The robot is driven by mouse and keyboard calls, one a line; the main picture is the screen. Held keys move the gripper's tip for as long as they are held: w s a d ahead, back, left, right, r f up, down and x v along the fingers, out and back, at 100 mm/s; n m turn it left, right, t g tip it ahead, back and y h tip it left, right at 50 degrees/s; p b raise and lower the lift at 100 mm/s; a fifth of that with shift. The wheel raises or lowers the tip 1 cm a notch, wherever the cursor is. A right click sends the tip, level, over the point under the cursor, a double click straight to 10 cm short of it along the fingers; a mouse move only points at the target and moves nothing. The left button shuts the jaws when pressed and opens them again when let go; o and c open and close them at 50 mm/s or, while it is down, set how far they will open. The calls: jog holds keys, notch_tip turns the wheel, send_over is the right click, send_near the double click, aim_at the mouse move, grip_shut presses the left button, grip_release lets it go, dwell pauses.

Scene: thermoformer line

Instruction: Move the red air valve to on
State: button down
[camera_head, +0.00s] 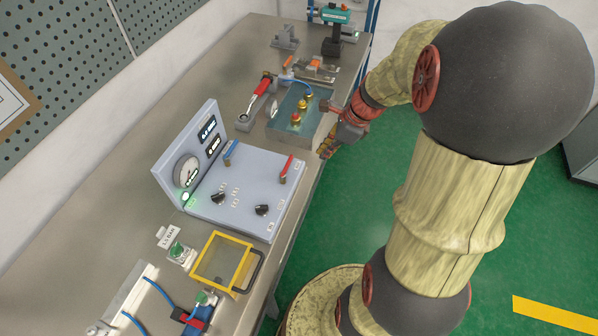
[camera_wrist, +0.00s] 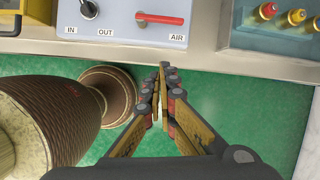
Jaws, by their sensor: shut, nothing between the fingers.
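The red air valve is a red lever (camera_head: 287,167) on a short brass stem, near the right edge of the light blue-grey control panel (camera_head: 245,213). In the wrist view the red lever (camera_wrist: 161,18) lies crosswise, from its stem at the left to the right, above the label "AIR" (camera_wrist: 177,37). My gripper (camera_wrist: 165,70) is shut and empty, with its fingertips just short of the table's front edge, below the lever in that view and apart from it. In the head view my gripper (camera_head: 326,150) is beyond the table edge, to the right of the lever, partly hidden by my arm.
The panel also carries a blue lever (camera_head: 231,152), black knobs (camera_head: 261,209) and an upright gauge board (camera_head: 187,168). A yellow-framed cover (camera_head: 222,261) lies in front. Green floor is free beside the table (camera_head: 60,285).

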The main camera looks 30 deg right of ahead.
aim_at(287, 167)
jog(key=shift+m, duration=0.8)
jog(key=w+a+f+b, duration=0.1)
jog(key=w+f, duration=0.1)
jog(key=f, duration=0.1)
jog(key=w+a+f+b, duration=0.1)
jog(key=w+a+f, duration=0.1)
jog(key=f, duration=0.1)
jog(key=w+a+f+b, duration=0.1)
jog(key=w+f, duration=0.1)
jog(key=f, duration=0.1)
jog(key=shift+w+a+f+b, duration=0.2)
jog(key=shift+a+b, duration=0.05)
jog(key=shift+b, duration=0.1)
